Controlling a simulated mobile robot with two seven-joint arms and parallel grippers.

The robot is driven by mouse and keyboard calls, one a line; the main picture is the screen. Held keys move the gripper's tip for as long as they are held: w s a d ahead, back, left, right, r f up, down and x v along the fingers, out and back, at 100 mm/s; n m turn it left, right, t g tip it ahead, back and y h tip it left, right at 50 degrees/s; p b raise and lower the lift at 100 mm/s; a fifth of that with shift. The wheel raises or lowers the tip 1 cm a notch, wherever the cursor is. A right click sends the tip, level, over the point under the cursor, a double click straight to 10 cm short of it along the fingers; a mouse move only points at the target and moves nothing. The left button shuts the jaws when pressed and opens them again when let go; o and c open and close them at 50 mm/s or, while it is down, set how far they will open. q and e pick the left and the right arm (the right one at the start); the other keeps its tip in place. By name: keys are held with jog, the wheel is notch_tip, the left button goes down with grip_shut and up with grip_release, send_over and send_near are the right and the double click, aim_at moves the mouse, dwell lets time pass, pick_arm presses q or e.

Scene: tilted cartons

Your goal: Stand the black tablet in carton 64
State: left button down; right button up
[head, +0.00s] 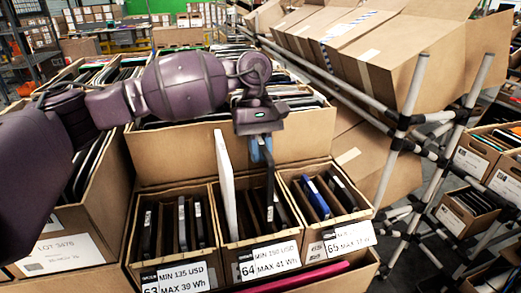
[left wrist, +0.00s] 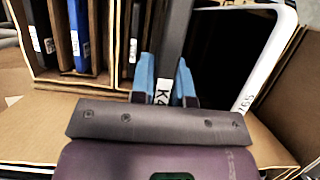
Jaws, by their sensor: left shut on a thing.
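My left gripper (head: 262,150) is above carton 64 (head: 222,240), with its blue fingers pointing down. It is shut on the black tablet (head: 270,186), which shows edge-on and upright below the fingers. The tablet's lower part reaches down into carton 64; its bottom edge is hard to make out among the dark devices there. In the left wrist view the black tablet (left wrist: 174,40) is between the blue fingers (left wrist: 165,85), with a white label partly readable as "K4". My right gripper is not in view.
A tall white-framed tablet (head: 225,185) stands in carton 64, left of the black one, rising above the rim. Carton 63 (head: 180,279) on the left and carton 65 (head: 348,238) on the right hold upright devices. A pipe rack (head: 403,120) with cartons stands at right.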

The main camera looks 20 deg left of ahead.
pick_arm(q)
jog(key=shift+f, duration=0.25)
dwell(0.4)
dwell(0.3)
jog(key=c, duration=1.1)
grip_release()
jog(key=shift+c, duration=0.2)
jog(key=shift+o, duration=0.6)
jog(key=b+v, duration=0.1)
jog(key=v, duration=0.9)
jog(key=shift+w+r, duration=0.1)
jog(key=shift+r, duration=0.3)
jog(key=shift+a, duration=0.1)
